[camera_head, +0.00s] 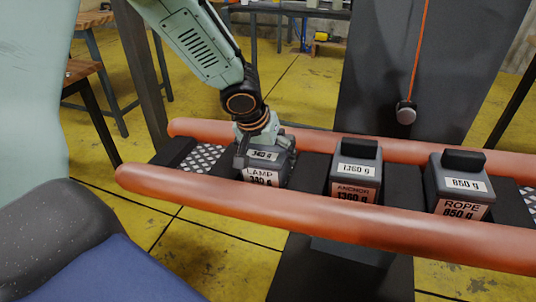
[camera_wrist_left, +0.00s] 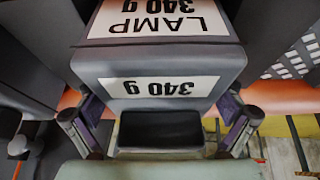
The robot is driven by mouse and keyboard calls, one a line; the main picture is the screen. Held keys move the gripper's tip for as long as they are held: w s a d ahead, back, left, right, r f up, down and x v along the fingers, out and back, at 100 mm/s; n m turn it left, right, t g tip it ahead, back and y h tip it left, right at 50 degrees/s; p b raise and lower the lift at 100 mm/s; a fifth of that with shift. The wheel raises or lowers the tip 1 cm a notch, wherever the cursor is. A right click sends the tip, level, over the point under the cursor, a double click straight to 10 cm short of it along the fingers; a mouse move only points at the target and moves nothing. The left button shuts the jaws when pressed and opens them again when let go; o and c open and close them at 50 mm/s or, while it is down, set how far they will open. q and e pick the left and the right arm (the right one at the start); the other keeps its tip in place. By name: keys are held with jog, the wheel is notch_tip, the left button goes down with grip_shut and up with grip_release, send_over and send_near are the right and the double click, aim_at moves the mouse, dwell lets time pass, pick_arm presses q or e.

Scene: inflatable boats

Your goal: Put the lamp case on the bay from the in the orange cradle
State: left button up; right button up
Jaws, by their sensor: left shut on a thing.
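The lamp case (camera_head: 264,174) is a dark grey box with white labels reading LAMP 340 g. It sits between the two orange tubes of the orange cradle (camera_head: 330,222), at the left of the row. My left gripper (camera_head: 257,136) comes down on its top from above and is shut on it. In the left wrist view the lamp case (camera_wrist_left: 158,62) fills the upper middle, with a finger of my gripper (camera_wrist_left: 160,122) on each side of its dark handle. I cannot tell whether its base touches the cradle. My right gripper is not in view.
The anchor case (camera_head: 356,170), marked 1360 g, and the rope case (camera_head: 459,187), marked 850 g, stand to the right between the tubes. Patterned light panel (camera_head: 203,158) shows left of the lamp case. A grey weight (camera_head: 406,112) hangs on an orange cord behind.

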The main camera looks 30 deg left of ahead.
pick_arm(q)
jog(key=o, duration=1.1)
jog(key=shift+f, duration=0.1)
jog(key=v, duration=1.2)
